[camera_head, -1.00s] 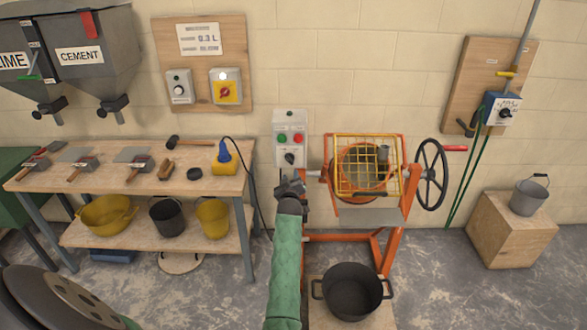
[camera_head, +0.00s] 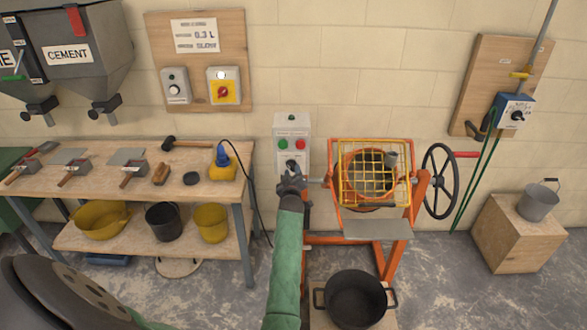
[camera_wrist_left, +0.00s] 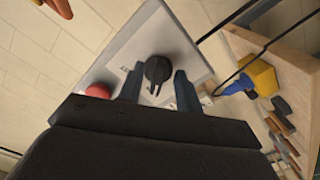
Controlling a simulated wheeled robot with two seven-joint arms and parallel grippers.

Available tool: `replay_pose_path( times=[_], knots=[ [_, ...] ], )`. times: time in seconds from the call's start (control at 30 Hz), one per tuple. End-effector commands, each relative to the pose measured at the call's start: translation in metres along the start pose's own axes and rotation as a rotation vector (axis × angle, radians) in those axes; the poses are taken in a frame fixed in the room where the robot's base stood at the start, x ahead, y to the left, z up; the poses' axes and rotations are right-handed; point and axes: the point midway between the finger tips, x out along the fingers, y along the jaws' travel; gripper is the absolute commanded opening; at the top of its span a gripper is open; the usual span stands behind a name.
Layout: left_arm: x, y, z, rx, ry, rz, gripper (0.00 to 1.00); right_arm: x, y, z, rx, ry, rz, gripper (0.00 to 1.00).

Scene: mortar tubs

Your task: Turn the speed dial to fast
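The speed dial (camera_wrist_left: 157,70) is a black knob with a pointer on the grey control box (camera_head: 292,127) beside the orange mixer (camera_head: 368,185). In the head view the box shows a green button (camera_head: 284,143) and a red button (camera_head: 300,145); the dial below them is mostly hidden by my left gripper (camera_head: 292,168). In the left wrist view my left gripper (camera_wrist_left: 158,82) is open, its two dark fingers on either side of the dial, with a small gap visible on each side. I cannot tell whether they touch it. My right gripper is not in view.
A workbench (camera_head: 110,188) with trowels and buckets stands left of the box, with a black cable hanging between. The mixer's handwheel (camera_head: 440,182) is at its right. A black pot (camera_head: 354,298) stands below the drum.

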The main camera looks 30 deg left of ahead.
Motion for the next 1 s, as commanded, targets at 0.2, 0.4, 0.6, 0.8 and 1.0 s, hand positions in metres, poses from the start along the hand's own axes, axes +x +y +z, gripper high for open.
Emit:
replay_pose_path(
  times=[0.2, 0.4, 0.6, 0.8, 1.0],
  knots=[
    [0.000, 0.000, 0.000, 0.000, 0.000, 0.000, 0.35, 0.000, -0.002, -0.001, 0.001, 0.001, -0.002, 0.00],
    [0.000, 0.000, 0.000, 0.000, 0.000, 0.000, 0.01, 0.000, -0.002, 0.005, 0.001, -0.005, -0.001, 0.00],
    [0.000, 0.000, 0.000, 0.002, 0.000, 0.000, 0.00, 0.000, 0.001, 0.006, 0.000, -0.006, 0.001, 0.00],
    [0.000, -0.001, 0.001, 0.039, 0.000, 0.000, 0.00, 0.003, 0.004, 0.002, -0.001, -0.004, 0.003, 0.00],
    [0.001, -0.002, 0.002, 0.148, 0.000, 0.001, 0.00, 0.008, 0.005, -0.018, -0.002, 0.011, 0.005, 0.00]
  ],
)
